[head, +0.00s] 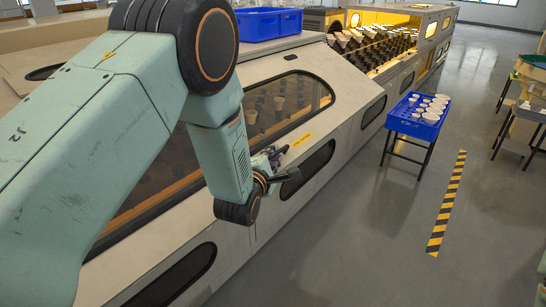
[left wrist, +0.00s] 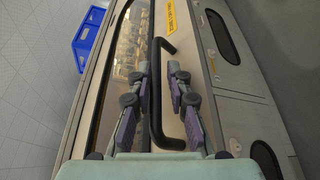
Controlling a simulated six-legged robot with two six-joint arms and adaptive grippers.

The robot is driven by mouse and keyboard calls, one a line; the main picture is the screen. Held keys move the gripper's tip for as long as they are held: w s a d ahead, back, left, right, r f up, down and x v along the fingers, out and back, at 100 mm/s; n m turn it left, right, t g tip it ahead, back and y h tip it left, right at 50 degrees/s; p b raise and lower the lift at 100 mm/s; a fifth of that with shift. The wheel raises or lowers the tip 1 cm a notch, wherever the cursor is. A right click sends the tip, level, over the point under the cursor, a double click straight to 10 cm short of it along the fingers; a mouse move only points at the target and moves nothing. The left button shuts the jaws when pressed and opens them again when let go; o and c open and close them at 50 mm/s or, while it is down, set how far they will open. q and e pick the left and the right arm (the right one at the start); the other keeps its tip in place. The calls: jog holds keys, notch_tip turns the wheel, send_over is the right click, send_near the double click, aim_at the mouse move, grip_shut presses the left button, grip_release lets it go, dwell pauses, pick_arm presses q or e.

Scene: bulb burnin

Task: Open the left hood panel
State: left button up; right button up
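The hood panel (head: 345,73) is a sloped pale panel with a long dark-framed window (head: 285,105) on the machine's side. My arm covers part of it. In the left wrist view a black bar handle (left wrist: 157,105) stands on the panel beside the window, below a yellow label (left wrist: 172,17). My left gripper (left wrist: 162,73) is open, with one finger on each side of the handle. Whether the fingers touch it I cannot tell. In the head view the left gripper (head: 277,160) is at the panel's lower part, and the handle is hidden there. The panel looks closed. My right gripper is not in view.
A blue bin (head: 268,24) stands on top of the machine. A blue tray table (head: 420,115) with white cups stands right of it, near a striped floor strip (head: 448,200). Lit racks (head: 370,48) show in the machine's far section. The grey floor between is clear.

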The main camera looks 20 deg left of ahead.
pick_arm(q)
jog(key=s+r, duration=0.1)
jog(key=s, duration=1.1)
jog(key=shift+d+r, duration=0.15)
jog(key=shift+r, duration=0.2)
jog(key=shift+s, duration=0.1)
jog(key=s+r+p, duration=0.2)
jog(key=s+p, duration=0.2)
jog(key=s, duration=0.4)
jog(key=shift+s, duration=0.3)
dwell(0.3)
